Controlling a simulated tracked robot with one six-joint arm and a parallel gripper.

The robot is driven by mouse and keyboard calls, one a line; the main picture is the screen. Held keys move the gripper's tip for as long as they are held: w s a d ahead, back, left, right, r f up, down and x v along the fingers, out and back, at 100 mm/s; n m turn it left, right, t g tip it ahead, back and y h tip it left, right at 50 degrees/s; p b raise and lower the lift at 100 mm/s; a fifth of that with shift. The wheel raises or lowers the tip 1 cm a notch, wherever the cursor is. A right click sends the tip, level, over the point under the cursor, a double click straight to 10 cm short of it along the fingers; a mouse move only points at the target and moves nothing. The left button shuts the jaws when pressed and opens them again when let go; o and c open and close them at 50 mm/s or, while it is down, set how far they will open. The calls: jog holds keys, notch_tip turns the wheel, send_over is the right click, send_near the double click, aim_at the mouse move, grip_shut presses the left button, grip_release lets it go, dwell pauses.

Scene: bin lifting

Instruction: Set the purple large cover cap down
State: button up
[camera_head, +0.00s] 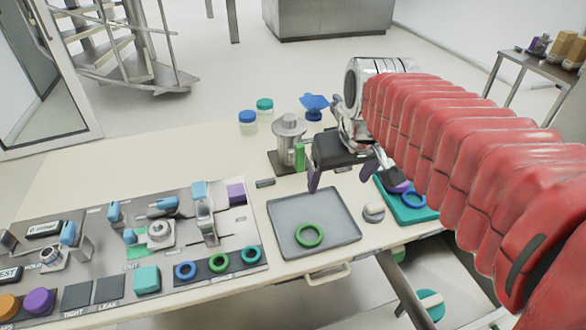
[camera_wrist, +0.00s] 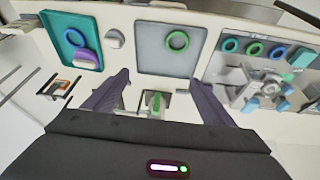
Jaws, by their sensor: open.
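The purple cap (camera_wrist: 87,58) lies in the teal tray (camera_wrist: 93,23), beside and partly over a blue ring (camera_wrist: 75,38) in the wrist view. In the head view, my arm partly hides the cap (camera_head: 399,187). My gripper (camera_head: 341,174) is open, its two dark fingers apart with nothing held between them. In the wrist view, my gripper (camera_wrist: 156,92) is off to the side of the teal tray, clear of the cap.
A grey tray (camera_head: 288,212) with a green ring (camera_head: 309,235) stands left of the teal tray. A round grey knob (camera_head: 373,211) sits between the trays. A metal device (camera_head: 289,138) and lidded jars (camera_head: 248,122) stand behind. A control panel (camera_head: 110,255) fills the left.

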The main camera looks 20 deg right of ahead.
jog(key=s+a+f+t, duration=0.1)
jog(key=s+a+f, duration=0.3)
jog(key=s, duration=0.5)
jog(key=shift+a+y, duration=0.3)
jog(key=shift+a, duration=0.9)
jog(key=shift+c, duration=0.4)
